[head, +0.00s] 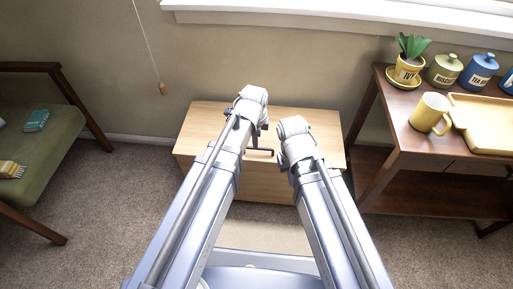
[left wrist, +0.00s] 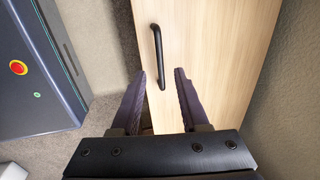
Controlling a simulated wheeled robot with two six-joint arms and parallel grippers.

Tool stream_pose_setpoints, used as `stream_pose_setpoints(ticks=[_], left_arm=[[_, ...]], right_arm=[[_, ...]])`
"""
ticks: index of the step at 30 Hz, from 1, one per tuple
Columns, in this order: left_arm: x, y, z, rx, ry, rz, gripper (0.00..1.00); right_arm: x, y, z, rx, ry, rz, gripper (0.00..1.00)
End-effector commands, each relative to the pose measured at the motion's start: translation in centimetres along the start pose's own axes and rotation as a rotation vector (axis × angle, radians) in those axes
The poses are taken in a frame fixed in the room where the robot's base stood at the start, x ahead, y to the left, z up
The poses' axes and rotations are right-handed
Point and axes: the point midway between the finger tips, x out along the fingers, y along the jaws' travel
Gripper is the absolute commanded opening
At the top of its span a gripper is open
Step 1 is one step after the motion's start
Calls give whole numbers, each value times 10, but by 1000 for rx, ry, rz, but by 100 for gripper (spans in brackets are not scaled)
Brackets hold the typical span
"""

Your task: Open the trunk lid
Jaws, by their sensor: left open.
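The trunk (head: 215,125) is a light wooden box against the wall in the middle of the head view, with its lid down. A dark bar handle (head: 260,150) shows on it between my two arms. In the left wrist view the black handle (left wrist: 157,50) stands on the pale wood (left wrist: 210,40). My left gripper (left wrist: 161,75) is open, and the near end of the handle appears between its fingertips; I cannot tell if they touch. In the head view the left gripper (head: 262,130) is partly hidden by its wrist. My right arm's wrist hides its gripper.
A dark wooden side table (head: 390,140) stands close on the right, with a yellow mug (head: 428,112), a yellow tray (head: 490,125), a potted plant (head: 408,65) and canisters. A green-cushioned bench (head: 45,150) is at left. Carpet (head: 115,215) between bench and trunk is clear.

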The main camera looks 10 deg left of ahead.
Motion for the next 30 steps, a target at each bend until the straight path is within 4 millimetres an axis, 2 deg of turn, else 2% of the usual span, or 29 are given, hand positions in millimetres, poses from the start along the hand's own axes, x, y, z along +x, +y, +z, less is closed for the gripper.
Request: stream_pose_setpoints(ticks=[1, 10, 15, 23, 30], left_arm=[[13, 1, 0, 0, 0, 0, 45], [50, 1, 0, 0, 0, 0, 45], [58, 0, 0, 0, 0, 0, 45], [57, 0, 0, -1, 0, 0, 45], [57, 0, 0, 0, 0, 0, 18]], right_arm=[[13, -1, -1, -1, 1, 0, 0], [49, -6, -4, -8, 3, -5, 0], [56, -7, -4, -11, 4, -7, 0], [55, -7, -4, -11, 4, -7, 0], [55, -7, -4, -11, 4, -7, 0]])
